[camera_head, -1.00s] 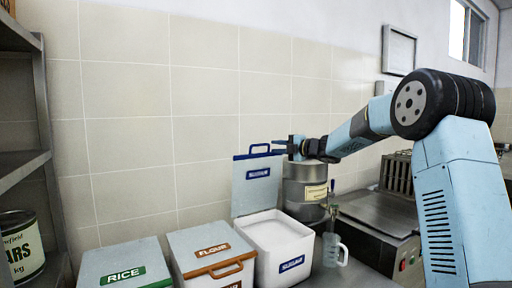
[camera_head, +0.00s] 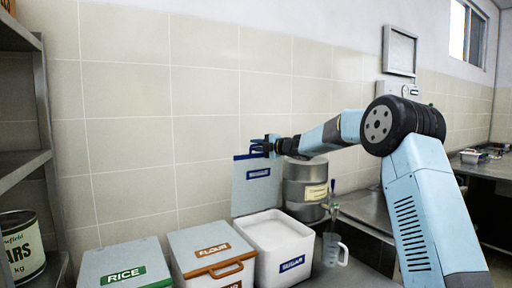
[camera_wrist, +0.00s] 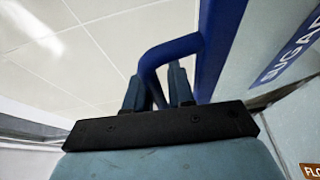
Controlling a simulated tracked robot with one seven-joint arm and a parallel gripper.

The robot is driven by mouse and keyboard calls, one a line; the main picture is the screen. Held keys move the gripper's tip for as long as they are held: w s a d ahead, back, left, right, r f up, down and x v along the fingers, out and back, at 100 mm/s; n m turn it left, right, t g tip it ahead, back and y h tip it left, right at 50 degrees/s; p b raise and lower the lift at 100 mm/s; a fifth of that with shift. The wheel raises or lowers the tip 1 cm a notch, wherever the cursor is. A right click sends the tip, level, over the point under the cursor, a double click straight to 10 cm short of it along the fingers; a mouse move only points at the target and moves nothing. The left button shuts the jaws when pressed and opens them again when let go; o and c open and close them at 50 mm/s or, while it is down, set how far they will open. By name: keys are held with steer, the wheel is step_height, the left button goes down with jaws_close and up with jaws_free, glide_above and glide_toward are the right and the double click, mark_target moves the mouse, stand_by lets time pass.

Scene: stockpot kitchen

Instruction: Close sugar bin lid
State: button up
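The sugar bin (camera_head: 272,243) is a white box with a blue SUGAR label, open at the top and filled with white contents. Its lid (camera_head: 252,188) stands upright at the bin's back edge, with a blue handle (camera_head: 242,156) at its top. My gripper (camera_head: 264,147) is at the lid's top edge, by the handle. In the wrist view, the blue handle (camera_wrist: 175,48) runs down between my two finger pads (camera_wrist: 155,88). The fingers stand apart, with no clear grip on the handle. The lid's face (camera_wrist: 262,60) shows at the right there.
The flour bin (camera_head: 205,243) and rice bin (camera_head: 122,262) stand closed to the left. A metal canister (camera_head: 306,190) stands close behind the sugar bin, under my arm. A clear jug (camera_head: 335,250) is on the right. Tiled wall (camera_head: 200,90) rises behind; a shelf (camera_head: 22,165) is far left.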

steer(key=shift+c, duration=0.2)
jaws_close()
